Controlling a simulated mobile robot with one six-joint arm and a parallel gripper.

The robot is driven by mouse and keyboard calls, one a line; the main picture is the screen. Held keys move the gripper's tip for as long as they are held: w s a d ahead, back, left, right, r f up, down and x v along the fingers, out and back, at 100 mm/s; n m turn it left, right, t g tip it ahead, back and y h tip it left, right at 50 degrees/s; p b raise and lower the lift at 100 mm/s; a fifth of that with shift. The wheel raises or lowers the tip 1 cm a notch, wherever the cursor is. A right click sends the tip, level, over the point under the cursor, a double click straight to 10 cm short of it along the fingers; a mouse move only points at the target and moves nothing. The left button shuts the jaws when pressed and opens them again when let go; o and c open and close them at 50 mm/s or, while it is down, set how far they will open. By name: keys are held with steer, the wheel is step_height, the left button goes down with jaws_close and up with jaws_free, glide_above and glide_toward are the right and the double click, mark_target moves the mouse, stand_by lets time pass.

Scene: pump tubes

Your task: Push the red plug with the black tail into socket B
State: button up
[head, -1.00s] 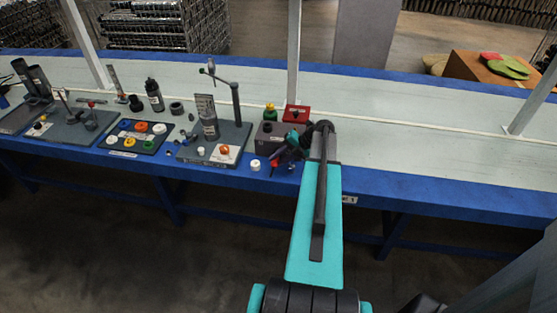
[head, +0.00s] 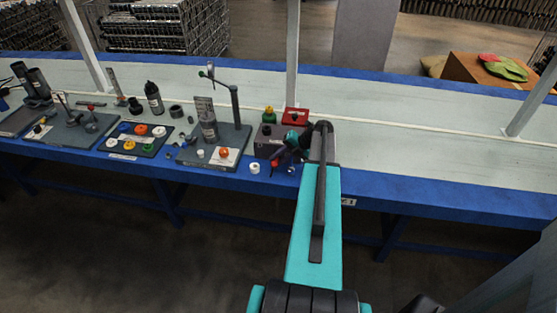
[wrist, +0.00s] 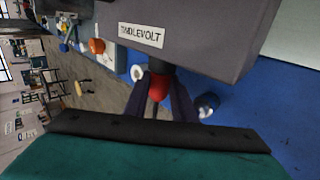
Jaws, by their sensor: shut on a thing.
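The red plug (wrist: 158,87) sits between the two fingers of my gripper (wrist: 160,100) in the wrist view, and its black tail (wrist: 150,108) points back toward my palm. My gripper is shut on the plug. In the head view my gripper (head: 279,160) is just in front of the grey box (head: 266,148). No letter B is readable, so I cannot tell which socket is B.
A green and yellow piece (head: 269,115) stands on the grey box, and a red box (head: 296,116) is behind it. A white ring (head: 255,168) lies left of my gripper. A grey board with a post (head: 237,138) is further left. The bench at right is clear.

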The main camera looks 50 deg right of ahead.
steer(key=shift+w+d, duration=0.15)
steer(key=shift+d, duration=0.1)
steer(key=o, duration=1.1)
steer(key=b+v, duration=0.1)
steer(key=v, duration=1.2)
steer(key=shift+s+r+b, duration=0.25)
steer(key=shift+s+b, duration=0.05)
steer(key=shift+s, duration=0.05)
stand_by(0.6)
